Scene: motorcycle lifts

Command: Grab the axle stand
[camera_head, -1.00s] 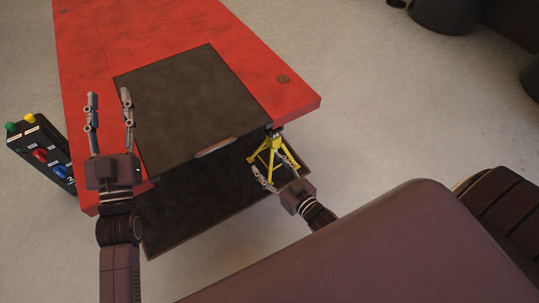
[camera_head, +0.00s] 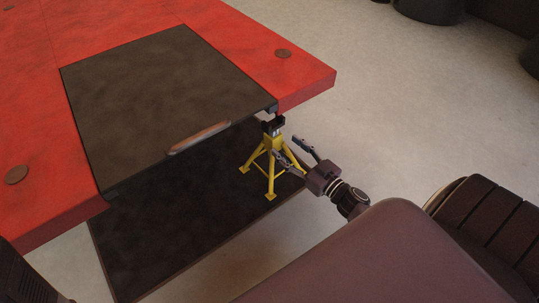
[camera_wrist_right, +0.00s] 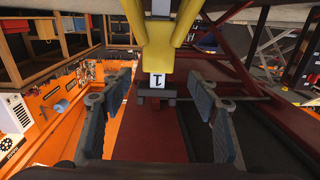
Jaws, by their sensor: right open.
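The yellow axle stand (camera_head: 269,160) with a dark top stands upright on the dark lower panel, by the near right corner of the red lift. My right gripper (camera_head: 293,149) is open just right of the stand's upper part, with one finger overlapping the stand in the head view. In the right wrist view, the stand's yellow body (camera_wrist_right: 158,48) with a white label shows top centre, beyond and between the spread fingers (camera_wrist_right: 150,95). Nothing is held between them. I cannot tell whether a finger touches the stand. My left gripper is out of view.
The red lift platform (camera_head: 305,82) overhangs close to the stand's top. Its dark centre plate (camera_head: 150,95) has a metal strip on the near edge. The dark lower panel (camera_head: 190,215) lies below. Open concrete floor (camera_head: 400,130) lies to the right.

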